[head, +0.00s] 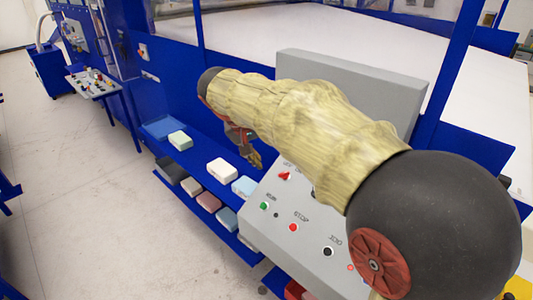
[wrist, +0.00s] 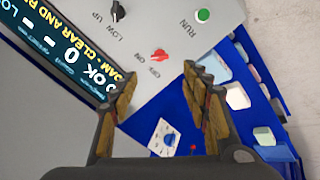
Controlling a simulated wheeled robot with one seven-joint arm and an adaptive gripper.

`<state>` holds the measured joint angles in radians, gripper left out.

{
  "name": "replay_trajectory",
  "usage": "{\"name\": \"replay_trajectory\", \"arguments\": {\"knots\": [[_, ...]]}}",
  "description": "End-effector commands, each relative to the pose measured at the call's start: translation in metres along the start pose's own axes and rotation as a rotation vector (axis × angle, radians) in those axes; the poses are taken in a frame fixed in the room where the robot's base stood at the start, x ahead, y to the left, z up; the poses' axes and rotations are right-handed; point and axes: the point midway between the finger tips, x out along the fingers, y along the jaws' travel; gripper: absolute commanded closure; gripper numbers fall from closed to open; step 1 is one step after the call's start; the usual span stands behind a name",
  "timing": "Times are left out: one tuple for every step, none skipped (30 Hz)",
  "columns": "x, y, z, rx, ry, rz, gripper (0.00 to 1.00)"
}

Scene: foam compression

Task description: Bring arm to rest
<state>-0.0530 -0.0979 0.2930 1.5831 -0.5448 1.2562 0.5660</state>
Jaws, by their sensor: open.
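My arm, in a tan padded sleeve, stretches across the head view from the lower right to the upper left. My gripper (head: 243,148) hangs at its far end, beside the blue shelves and past the far edge of the grey control panel (head: 262,232). In the wrist view my gripper (wrist: 160,76) has its two fingers spread wide with nothing between them. Beyond them are the panel's red off/on switch (wrist: 160,55), green RUN button (wrist: 203,15) and black LOW/UP knob (wrist: 115,11). The fingers appear apart from the panel.
Foam blocks, including a white one (head: 222,169) and a green one (head: 180,140), lie on the blue shelf, with several more below. A lit screen (wrist: 58,52) is at the wrist view's left. A blue post (head: 452,70) stands right of my arm. Open floor (head: 80,200) lies left.

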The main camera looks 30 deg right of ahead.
Motion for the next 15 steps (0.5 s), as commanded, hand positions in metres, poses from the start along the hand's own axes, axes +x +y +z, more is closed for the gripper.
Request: {"name": "replay_trajectory", "arguments": {"knots": [[0.0,0.0,0.0,0.0,0.0,0.0,0.53],[0.0,0.0,0.0,0.0,0.0,0.0,0.53],[0.0,0.0,0.0,0.0,0.0,0.0,0.53],[0.0,0.0,0.0,0.0,0.0,0.0,0.53],[0.0,0.0,0.0,0.0,0.0,0.0,0.53],[0.0,0.0,0.0,-0.003,0.0,0.0,0.53],[0.0,0.0,0.0,-0.008,0.0,0.0,0.53],[0.0,0.0,0.0,-0.016,0.001,0.0,0.53],[0.0,-0.001,-0.001,-0.031,0.005,-0.003,0.53],[0.0,-0.003,-0.002,-0.048,0.009,-0.009,0.53],[0.001,-0.005,-0.003,-0.066,0.012,-0.019,0.53],[0.005,-0.013,0.001,-0.1,0.008,-0.038,0.53],[0.011,-0.018,0.007,-0.128,-0.001,-0.052,0.53],[0.016,-0.024,0.013,-0.153,-0.011,-0.067,0.53],[0.021,-0.031,0.024,-0.186,-0.021,-0.091,0.53]]}}
